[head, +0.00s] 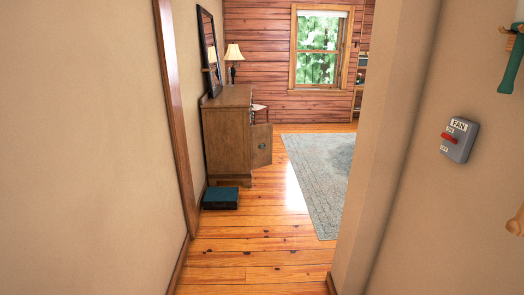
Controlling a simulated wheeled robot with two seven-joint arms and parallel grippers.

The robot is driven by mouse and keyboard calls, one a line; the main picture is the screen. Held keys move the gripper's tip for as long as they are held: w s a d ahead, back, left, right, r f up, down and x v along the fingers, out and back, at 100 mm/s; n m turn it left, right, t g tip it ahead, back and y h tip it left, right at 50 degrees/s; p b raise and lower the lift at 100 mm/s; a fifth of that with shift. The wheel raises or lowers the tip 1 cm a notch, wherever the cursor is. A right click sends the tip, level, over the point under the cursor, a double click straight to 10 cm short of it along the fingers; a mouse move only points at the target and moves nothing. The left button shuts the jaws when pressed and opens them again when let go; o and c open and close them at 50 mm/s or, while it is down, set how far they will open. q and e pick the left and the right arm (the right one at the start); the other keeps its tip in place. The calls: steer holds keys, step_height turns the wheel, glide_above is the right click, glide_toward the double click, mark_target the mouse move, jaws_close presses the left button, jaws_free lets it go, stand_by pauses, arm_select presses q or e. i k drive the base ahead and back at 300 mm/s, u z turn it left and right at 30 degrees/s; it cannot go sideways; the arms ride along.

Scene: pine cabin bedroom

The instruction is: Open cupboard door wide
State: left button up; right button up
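A brown wooden cupboard (228,138) stands against the left wall, beyond a doorway. Its door (262,146) shows at the front right side, standing out from the body, with a dark round handle or plate on it. The door looks partly open; how far it is swung is hard to tell from here. The inside of the cupboard is hidden from this angle. Neither of my grippers is in view.
A dark teal box (220,197) lies on the floor before the cupboard. A patterned rug (322,172) lies to its right. A wall edge (372,150) narrows the passage on the right, with a fan switch (459,139). Bare wooden floor (255,245) leads in.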

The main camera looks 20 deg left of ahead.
mark_target(261, 135)
steer(key=u, duration=0.7)
steer(key=i, duration=4.65)
steer(key=z, duration=1.4)
steer(key=i, duration=1.2)
steer(key=u, duration=0.9)
